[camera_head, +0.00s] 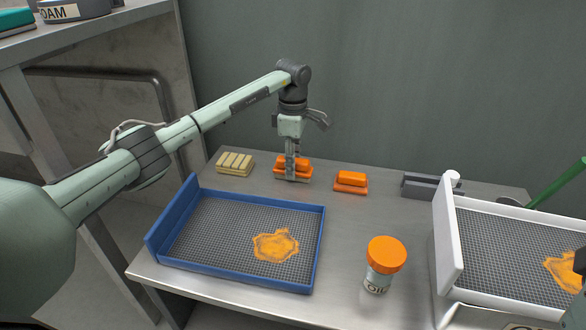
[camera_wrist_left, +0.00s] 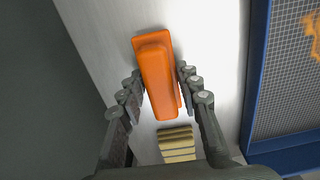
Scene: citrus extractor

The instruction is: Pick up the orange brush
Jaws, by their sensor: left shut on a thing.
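An orange brush (camera_head: 304,165) lies on the metal table behind the blue tray. My left gripper (camera_head: 291,177) reaches down over it from above, with its fingers on both sides of the brush. In the left wrist view the orange brush (camera_wrist_left: 157,75) sits between the fingers of my left gripper (camera_wrist_left: 160,85), which is shut on its raised handle. The brush looks level and at or close to the table top; I cannot tell any gap. My right gripper's fingers do not show.
A second orange brush (camera_head: 350,182) lies to the right, and a yellow ribbed block (camera_head: 235,163) to the left. The blue tray (camera_head: 315,255) with an orange stain stands in front. An orange-lidded jar (camera_head: 381,270), a grey holder (camera_head: 420,186) and a white tray (camera_head: 446,240) stand to the right.

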